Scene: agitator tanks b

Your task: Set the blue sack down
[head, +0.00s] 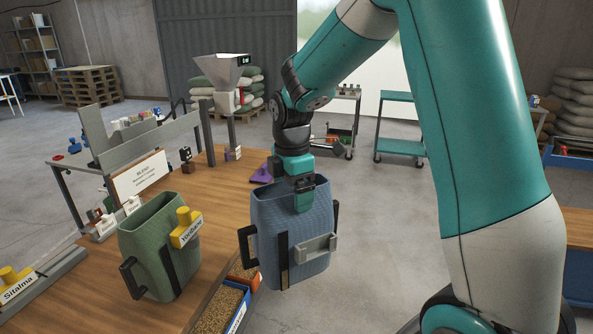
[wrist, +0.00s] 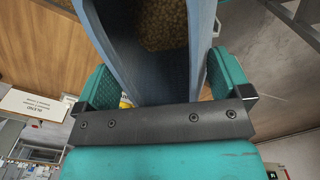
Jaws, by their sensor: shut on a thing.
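The blue sack (head: 268,222) hangs upright from my gripper (head: 303,200), which is shut on its upper rim. It has dark side handles, a dark strap and a grey bar on its front. In the wrist view the blue sack (wrist: 124,52) lies between the two teal fingers, and brown grain (wrist: 162,22) shows inside it.
A green sack (head: 145,245) with a yellow-knobbed label (head: 186,230) stands on the table to the left. A white sign (head: 138,174) and a grey rack (head: 150,140) are further back. Grey floor lies to the right.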

